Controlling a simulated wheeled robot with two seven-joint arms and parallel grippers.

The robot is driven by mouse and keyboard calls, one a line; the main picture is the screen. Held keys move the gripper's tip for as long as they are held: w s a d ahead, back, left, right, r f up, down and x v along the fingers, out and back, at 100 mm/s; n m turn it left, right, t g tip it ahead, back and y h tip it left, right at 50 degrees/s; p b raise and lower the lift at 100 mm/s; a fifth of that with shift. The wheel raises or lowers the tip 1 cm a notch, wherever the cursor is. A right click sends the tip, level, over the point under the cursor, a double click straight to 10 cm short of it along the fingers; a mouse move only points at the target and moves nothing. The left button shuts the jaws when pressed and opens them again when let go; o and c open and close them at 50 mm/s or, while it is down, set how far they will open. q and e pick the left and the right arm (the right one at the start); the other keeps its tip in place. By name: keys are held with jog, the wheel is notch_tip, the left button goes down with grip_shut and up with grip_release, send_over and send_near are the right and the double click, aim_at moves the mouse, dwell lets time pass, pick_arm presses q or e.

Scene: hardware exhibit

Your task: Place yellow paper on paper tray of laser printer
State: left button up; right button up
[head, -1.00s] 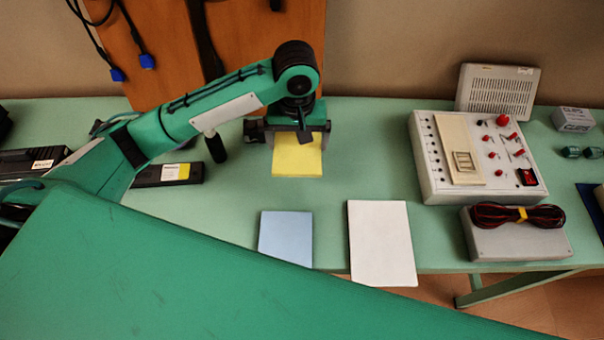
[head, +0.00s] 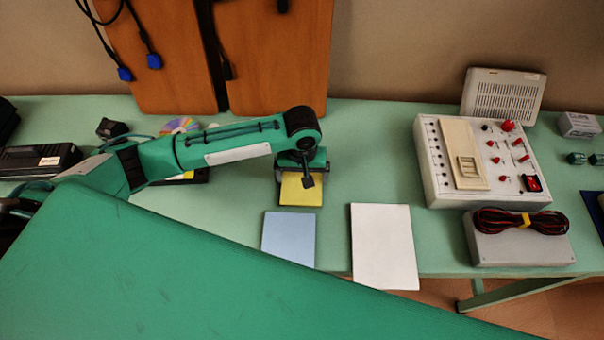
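The yellow paper (head: 301,191) is a small flat pad under my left gripper (head: 301,178), just behind the blue pad. My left gripper points down, with its fingers at the two sides of the yellow paper's back part, and appears shut on it. Whether the paper touches the table or hangs slightly above it is hard to tell. I see no laser printer or paper tray that I can make out. My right gripper is not in view.
A blue pad (head: 288,240) and a white sheet (head: 384,247) lie at the table's front edge. A control box (head: 483,165) and a grey box with cable (head: 520,245) stand right. Black devices (head: 38,162) lie left. The green table (head: 370,150) is clear behind the white sheet.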

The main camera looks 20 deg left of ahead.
pick_arm(q)
jog(key=o, duration=0.7)
